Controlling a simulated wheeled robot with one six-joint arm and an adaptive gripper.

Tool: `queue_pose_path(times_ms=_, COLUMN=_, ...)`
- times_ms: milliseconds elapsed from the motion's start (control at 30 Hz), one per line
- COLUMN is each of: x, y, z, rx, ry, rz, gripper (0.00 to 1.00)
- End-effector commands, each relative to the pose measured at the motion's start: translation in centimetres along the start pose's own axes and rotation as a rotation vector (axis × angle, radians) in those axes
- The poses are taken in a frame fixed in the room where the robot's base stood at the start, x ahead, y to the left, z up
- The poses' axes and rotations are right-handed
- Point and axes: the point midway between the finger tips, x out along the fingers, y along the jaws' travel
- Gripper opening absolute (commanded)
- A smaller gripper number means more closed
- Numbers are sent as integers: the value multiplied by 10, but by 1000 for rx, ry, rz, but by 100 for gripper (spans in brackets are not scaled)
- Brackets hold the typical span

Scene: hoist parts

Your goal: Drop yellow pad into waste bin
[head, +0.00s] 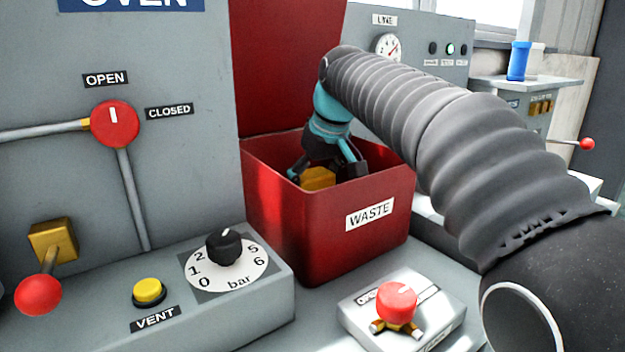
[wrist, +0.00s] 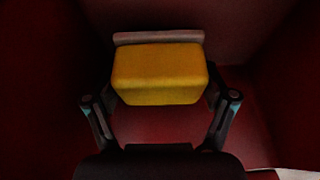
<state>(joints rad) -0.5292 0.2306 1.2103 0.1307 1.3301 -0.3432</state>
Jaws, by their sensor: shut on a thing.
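The yellow pad (head: 318,179) is a thick block between the fingers of my gripper (head: 325,172), inside the mouth of the waste bin. In the wrist view the yellow pad (wrist: 160,75) fills the space between both fingers of my gripper (wrist: 160,92), with a pale brownish strip along its far edge. The red waste bin (head: 330,240) carries a WASTE label, and its red lid stands open behind. Its dark red inner walls surround the pad in the wrist view (wrist: 50,90). The front rim hides the lower part of the bin's inside.
An oven panel with a red valve knob (head: 115,124) stands to the left. A bar dial (head: 225,250) and yellow VENT button (head: 149,291) are left of the bin. A red-knobbed valve block (head: 398,303) is in front. A gauge (head: 388,47) is behind.

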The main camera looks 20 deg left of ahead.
Motion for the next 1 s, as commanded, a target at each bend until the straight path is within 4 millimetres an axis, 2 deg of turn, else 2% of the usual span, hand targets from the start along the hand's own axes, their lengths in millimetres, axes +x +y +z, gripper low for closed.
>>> queue_pose_path(times_ms=433, x=9, y=0, z=4, rx=0, ry=1, rz=1, gripper=42)
queue_pose_path(times_ms=467, x=9, y=0, z=4, rx=0, ry=1, rz=1, gripper=86)
queue_pose_path(times_ms=500, x=9, y=0, z=4, rx=1, ry=1, rz=1, gripper=96)
queue_pose_path(times_ms=533, x=9, y=0, z=4, rx=1, ry=1, rz=1, gripper=100)
queue_pose_path(times_ms=867, x=8, y=1, z=4, rx=1, ry=1, rz=1, gripper=100)
queue_pose_path(times_ms=1000, x=-1, y=1, z=0, rx=1, ry=0, rz=1, gripper=100)
